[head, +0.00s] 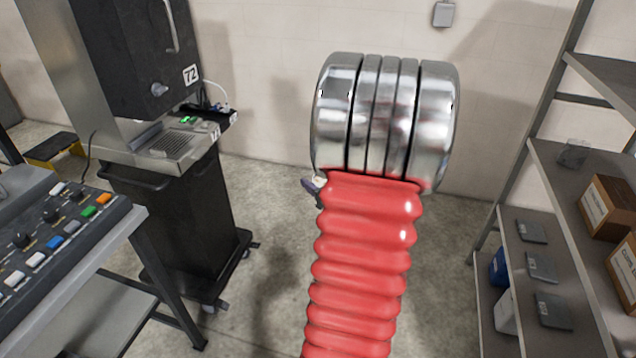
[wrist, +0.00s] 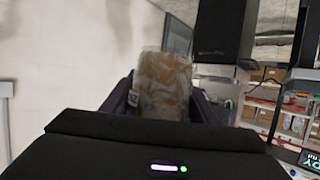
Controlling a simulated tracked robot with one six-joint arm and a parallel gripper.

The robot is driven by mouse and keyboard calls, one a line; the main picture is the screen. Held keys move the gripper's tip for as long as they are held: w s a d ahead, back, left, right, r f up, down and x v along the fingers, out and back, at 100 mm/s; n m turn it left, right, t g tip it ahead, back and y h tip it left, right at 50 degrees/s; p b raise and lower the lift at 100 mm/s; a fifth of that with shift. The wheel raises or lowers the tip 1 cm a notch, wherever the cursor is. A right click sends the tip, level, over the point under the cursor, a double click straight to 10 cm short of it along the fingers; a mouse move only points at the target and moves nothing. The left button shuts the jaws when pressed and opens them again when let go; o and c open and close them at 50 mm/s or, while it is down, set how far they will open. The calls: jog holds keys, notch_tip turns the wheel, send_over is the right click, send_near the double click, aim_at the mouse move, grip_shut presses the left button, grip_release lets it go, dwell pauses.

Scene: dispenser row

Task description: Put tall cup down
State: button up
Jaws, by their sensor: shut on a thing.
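The tall cup (wrist: 163,75) shows in the wrist view as a pale, see-through cylinder with brownish streaks. My gripper (wrist: 163,100) is shut on it, with a dark finger on each side of the cup. The cup's lower part is hidden behind the gripper body. In the head view my red ribbed arm hides nearly all of the gripper. Only a small dark piece of the gripper (head: 314,190) and a pale bit beside it show at the arm's left edge. I cannot tell there whether the pale bit is the cup.
A black dispenser marked 72 (head: 140,60) stands left over a metal drip tray (head: 172,143) on a black cart (head: 180,220). A button panel (head: 60,245) is at the near left. A grey shelf rack (head: 560,190) with boxes (head: 605,207) is at right. Floor between is clear.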

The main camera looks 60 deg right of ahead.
jog(key=w+a+f+n+y, duration=0.1)
jog(key=w+a, duration=0.6)
jog(key=w, duration=0.4)
jog(key=w+a+f, duration=0.2)
jog(key=w+a, duration=0.6)
jog(key=w, duration=0.2)
jog(key=w+a+f+n+y, duration=0.1)
jog(key=w+a+y, duration=0.1)
jog(key=a, duration=0.9)
jog(key=w+a+f+n+t+y, duration=0.1)
jog(key=w+a, duration=0.3)
jog(key=a, duration=0.7)
jog(key=w+a+f+n+t+y, duration=0.1)
jog(key=w+a+f+n+y, duration=0.1)
jog(key=a, duration=0.8)
jog(key=shift+w+a+f+n+y, duration=0.25)
jog(key=shift+w+a+n+y, duration=0.25)
jog(key=shift+w, duration=0.4)
jog(key=shift+s+d, duration=0.1)
jog(key=shift+d, duration=0.05)
